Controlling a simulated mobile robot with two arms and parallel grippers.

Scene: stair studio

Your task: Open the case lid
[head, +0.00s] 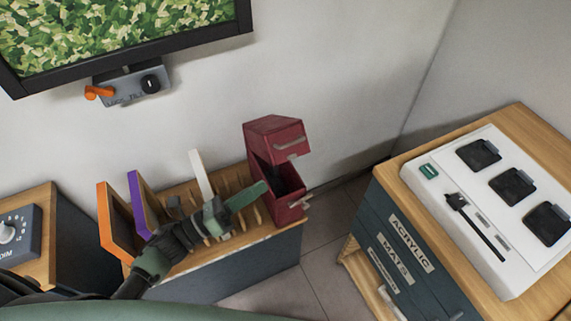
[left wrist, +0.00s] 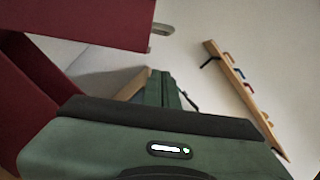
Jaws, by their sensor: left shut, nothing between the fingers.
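The dark red case (head: 262,143) stands at the right end of a wooden-topped unit against the wall. Its upper part, the lid (head: 276,131), has a grey handle and stands apart from the lower front, with a dark opening between. My left gripper (head: 262,187) is shut and empty, its green fingers pointing at this opening; I cannot tell whether they touch the case. In the left wrist view, the shut fingers (left wrist: 165,92) lie below a red panel of the case (left wrist: 100,22), with more red at left. My right gripper is out of view.
Beside the case are wooden pegs and upright orange (head: 117,222), purple (head: 143,203) and white (head: 202,175) panels. A grey dial box (head: 20,238) is at left. A drawer cabinet (head: 392,245) carries a white panel at right. Floor (head: 335,215) shows between.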

